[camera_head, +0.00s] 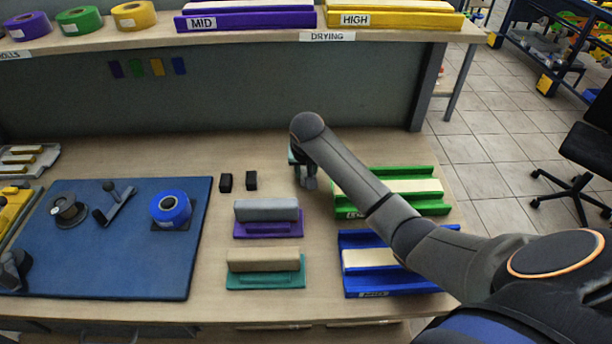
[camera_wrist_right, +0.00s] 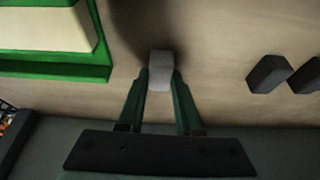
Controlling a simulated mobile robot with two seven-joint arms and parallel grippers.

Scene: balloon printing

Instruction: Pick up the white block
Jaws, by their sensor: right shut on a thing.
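The white block (camera_wrist_right: 160,71) is a small pale piece between the two green fingertips of my right gripper (camera_wrist_right: 161,84) in the right wrist view. The fingers are shut on it from both sides. Whether it touches the wooden table top cannot be told. In the head view my right gripper (camera_head: 304,174) points down at the table, left of the green tray. My arm partly covers it there, and the block is hard to make out. My left gripper is not in view.
Two black blocks (camera_head: 225,182) (camera_head: 251,180) stand left of my right gripper. A green tray (camera_head: 435,209) and a blue tray (camera_head: 350,239) lie to the right, partly under my arm. Purple (camera_head: 268,231) and teal (camera_head: 265,282) holders stand in front. A blue mat (camera_head: 120,260) lies left.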

